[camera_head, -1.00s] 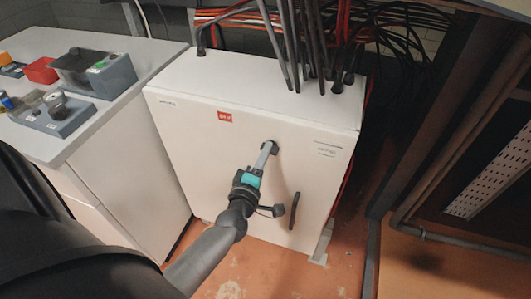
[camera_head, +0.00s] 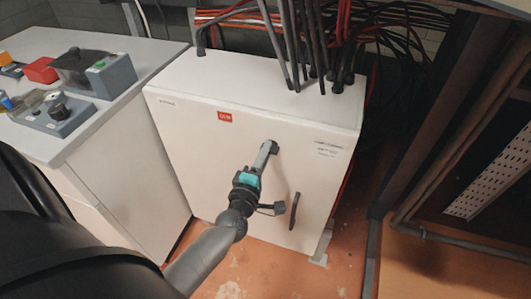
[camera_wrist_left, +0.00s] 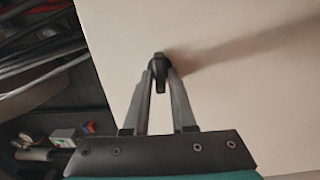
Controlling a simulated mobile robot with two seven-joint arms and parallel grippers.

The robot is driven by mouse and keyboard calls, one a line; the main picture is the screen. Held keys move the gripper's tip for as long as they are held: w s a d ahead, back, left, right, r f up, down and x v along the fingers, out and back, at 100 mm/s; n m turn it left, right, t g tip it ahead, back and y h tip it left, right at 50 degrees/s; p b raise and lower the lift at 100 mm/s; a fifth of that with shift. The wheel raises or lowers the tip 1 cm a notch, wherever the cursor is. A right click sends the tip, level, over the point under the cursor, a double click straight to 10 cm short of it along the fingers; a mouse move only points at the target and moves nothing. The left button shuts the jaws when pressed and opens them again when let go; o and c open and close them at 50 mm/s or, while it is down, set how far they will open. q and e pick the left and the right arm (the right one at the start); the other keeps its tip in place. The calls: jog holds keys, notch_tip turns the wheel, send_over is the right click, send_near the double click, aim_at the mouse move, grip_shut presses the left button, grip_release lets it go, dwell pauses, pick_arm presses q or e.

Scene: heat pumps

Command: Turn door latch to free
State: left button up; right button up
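The door latch is a small black turn handle (camera_head: 271,147) on the upper front of the white cabinet door (camera_head: 215,160). In the left wrist view the latch (camera_wrist_left: 159,72) stands out from the pale panel, its grip lying roughly along the direction of the fingers. My left gripper (camera_head: 267,152) reaches up to it from below. In the left wrist view its two grey fingers (camera_wrist_left: 161,78) lie on either side of the latch and stay apart, with a narrow gap seeming to show beside the grip. Contact is hard to judge. My right gripper is not in view.
A black door handle (camera_head: 294,211) sits lower right on the door. Dark and red cables (camera_head: 305,40) rise from the cabinet top and behind it. A grey counter (camera_head: 135,50) with boxes stands left. A dark metal frame (camera_head: 430,130) stands right. Orange floor is clear in front.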

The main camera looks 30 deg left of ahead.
pick_arm(q)
jog(key=o, duration=0.3)
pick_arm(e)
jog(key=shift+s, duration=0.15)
pick_arm(q)
jog(key=p+v, duration=0.2)
jog(key=v, duration=1.3)
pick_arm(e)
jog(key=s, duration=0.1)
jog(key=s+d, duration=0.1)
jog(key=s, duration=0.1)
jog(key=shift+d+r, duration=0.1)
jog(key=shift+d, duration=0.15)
pick_arm(q)
jog(key=shift+s+d, duration=0.1)
jog(key=shift+d, duration=0.05)
